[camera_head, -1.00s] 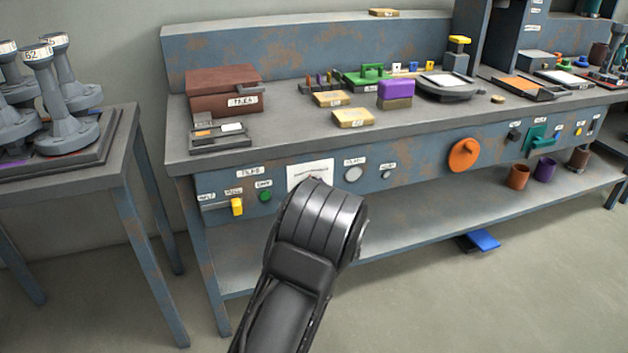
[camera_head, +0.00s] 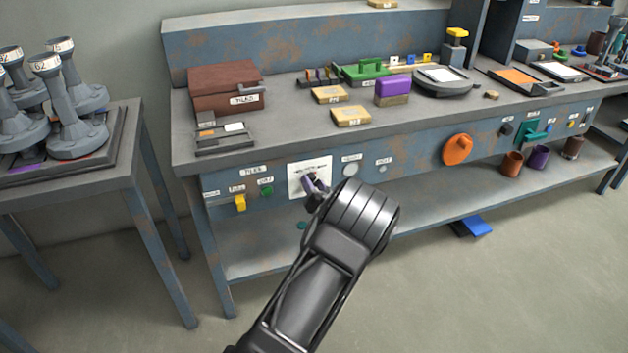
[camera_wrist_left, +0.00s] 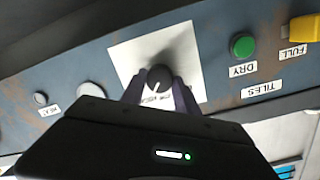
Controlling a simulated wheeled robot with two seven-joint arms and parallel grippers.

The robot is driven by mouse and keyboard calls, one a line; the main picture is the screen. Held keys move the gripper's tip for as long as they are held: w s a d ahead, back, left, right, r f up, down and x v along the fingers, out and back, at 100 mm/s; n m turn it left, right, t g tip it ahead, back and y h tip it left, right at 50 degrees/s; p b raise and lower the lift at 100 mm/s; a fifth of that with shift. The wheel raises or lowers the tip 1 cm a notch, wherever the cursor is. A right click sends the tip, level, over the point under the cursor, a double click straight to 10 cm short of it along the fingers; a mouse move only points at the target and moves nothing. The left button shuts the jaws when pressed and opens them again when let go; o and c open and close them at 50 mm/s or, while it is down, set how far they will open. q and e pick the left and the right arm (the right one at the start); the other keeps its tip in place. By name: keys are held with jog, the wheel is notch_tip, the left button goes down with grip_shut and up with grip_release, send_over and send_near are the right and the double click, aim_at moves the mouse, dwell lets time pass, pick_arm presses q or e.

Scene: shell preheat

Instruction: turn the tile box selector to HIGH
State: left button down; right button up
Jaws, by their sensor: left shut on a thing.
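The tile box selector is a dark round knob (camera_wrist_left: 159,76) on a white plate (camera_wrist_left: 130,55) in the left wrist view. In the head view the white plate (camera_head: 308,172) sits on the bench's front panel, with small print at its top. My left gripper (camera_head: 314,186) reaches its fingers to the plate from below. In the left wrist view the gripper (camera_wrist_left: 160,88) is shut with its fingers on both sides of the knob. The body of the gripper hides the lower plate, and the knob's pointer direction cannot be made out. My right gripper is not in view.
A green button (camera_head: 266,191) and a yellow switch (camera_head: 241,202) sit left of the plate, and a pale round dial (camera_head: 351,170) right of it. A brown box labelled TILES (camera_head: 222,88) stands on the bench. An orange handle (camera_head: 457,149) juts out further right.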

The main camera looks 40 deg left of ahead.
pick_arm(q)
jog(key=shift+m, duration=0.5)
jog(key=c, duration=0.9)
grip_release()
jog(key=p+v, duration=0.1)
jog(key=v, duration=0.7)
jog(key=shift+w, duration=0.1)
